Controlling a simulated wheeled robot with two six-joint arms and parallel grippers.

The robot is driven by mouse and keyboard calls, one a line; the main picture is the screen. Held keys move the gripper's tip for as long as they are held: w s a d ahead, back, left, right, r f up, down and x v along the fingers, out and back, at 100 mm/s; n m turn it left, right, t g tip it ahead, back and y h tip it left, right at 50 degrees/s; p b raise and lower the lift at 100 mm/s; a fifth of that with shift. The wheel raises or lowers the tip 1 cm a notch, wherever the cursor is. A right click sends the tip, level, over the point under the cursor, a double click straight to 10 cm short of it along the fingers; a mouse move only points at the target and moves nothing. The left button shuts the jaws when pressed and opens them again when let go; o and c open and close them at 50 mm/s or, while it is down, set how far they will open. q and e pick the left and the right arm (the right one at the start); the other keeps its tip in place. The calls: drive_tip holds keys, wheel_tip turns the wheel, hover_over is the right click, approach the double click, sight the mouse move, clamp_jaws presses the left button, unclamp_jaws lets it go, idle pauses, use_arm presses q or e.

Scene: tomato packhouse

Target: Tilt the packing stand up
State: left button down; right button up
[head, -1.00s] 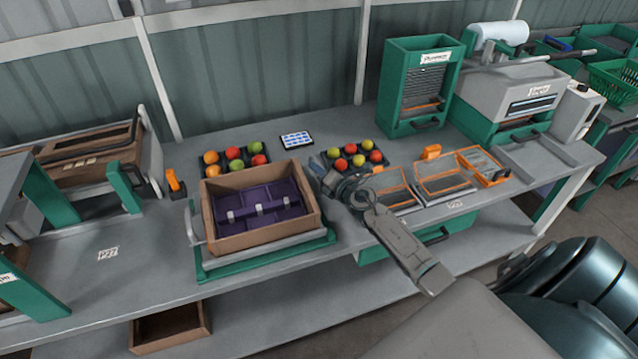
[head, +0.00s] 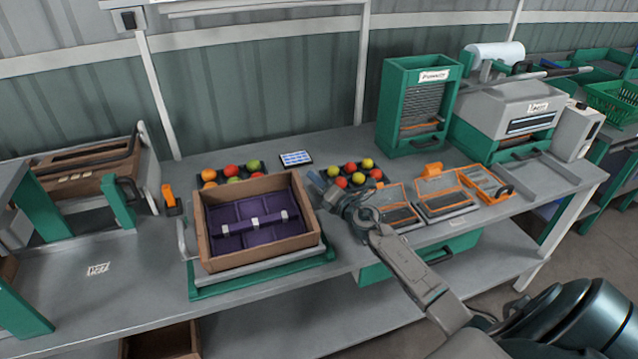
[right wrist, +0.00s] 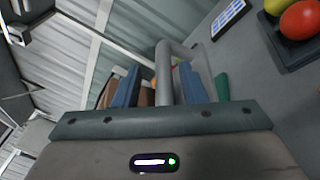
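The packing stand has a green base (head: 262,280) on the table, and a brown crate (head: 262,250) with a purple divided insert (head: 262,240) sits on it. The crate leans toward me, its back edge higher. A grey bar handle (head: 182,236) shows at the stand's left side. My right gripper (head: 318,184) is at the stand's right side. In the right wrist view its blue fingers (right wrist: 158,85) stand apart around a grey bent bar (right wrist: 165,72), with a gap beside the bar. My left gripper is not in view.
Two trays of tomatoes, left (head: 260,166) and right (head: 382,172), lie behind the stand with a tablet (head: 295,158) between them. Orange-framed trays (head: 446,202) lie to the right.

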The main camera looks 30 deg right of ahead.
drive_tip(key=shift+s+d+f, duration=0.1)
drive_tip(key=shift+s+f, duration=0.1)
drive_tip(key=shift+s, duration=0.25)
drive_tip(key=s+b, duration=0.2)
drive_tip(key=s, duration=0.8)
drive_tip(key=shift+d+b, duration=0.35)
drive_tip(key=shift+d, duration=0.05)
drive_tip(key=shift+f, duration=0.1)
